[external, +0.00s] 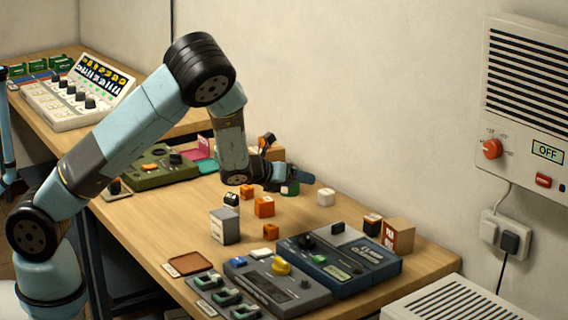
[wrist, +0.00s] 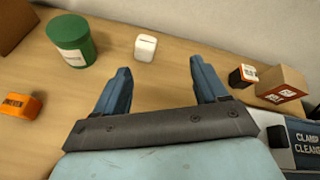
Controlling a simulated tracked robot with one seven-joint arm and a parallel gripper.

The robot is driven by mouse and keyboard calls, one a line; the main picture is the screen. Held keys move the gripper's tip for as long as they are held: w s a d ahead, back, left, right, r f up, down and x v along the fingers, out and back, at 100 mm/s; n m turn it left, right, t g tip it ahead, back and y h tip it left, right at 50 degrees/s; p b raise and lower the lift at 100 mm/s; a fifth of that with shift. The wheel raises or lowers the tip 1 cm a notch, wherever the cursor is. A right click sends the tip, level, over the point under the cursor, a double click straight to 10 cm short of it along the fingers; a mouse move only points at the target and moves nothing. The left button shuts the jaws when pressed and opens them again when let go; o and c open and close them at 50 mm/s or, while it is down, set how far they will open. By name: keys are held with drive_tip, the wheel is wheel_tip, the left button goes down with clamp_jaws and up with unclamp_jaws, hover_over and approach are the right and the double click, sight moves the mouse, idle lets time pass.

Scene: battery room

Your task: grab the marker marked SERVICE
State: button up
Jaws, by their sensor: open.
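Several small labelled blocks and a cylinder lie on the wooden bench; I cannot read SERVICE on any of them. In the wrist view, a white block (wrist: 146,47) lies ahead, between and beyond the fingertips. A green cylinder (wrist: 70,42) stands to the left, an orange block (wrist: 20,104) lies at far left, and an orange-and-black block (wrist: 243,75) is to the right. My gripper (wrist: 158,66) is open and empty above the bench. In the external view, my gripper (external: 284,160) is near the green cylinder (external: 290,189), with the white block (external: 326,198) to its right.
More orange blocks (external: 264,206), a black-and-white block (external: 231,199) and a grey box (external: 224,227) stand nearer the front. A cardboard box (external: 398,236) is at right. Consoles (external: 342,262) fill the near end. The wall runs behind the bench.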

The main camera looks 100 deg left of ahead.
sight(331, 194)
drive_tip(key=a+f+m, duration=0.2)
drive_tip(key=m, duration=0.1)
drive_tip(key=s+a+f+m+t, duration=0.1)
drive_tip(key=a+f+m, duration=0.1)
drive_tip(key=shift+s+m, duration=0.1)
drive_tip(key=shift+m, duration=0.3)
drive_tip(key=x, duration=0.8)
drive_tip(key=shift+f, duration=0.1)
drive_tip(key=shift+w+d+x, duration=0.15)
drive_tip(key=shift+x, duration=1.2)
drive_tip(key=shift+w+d+x, duration=0.15)
drive_tip(key=shift+d+x, duration=0.05)
drive_tip(key=shift+x, duration=1.1)
drive_tip(key=c, duration=1)
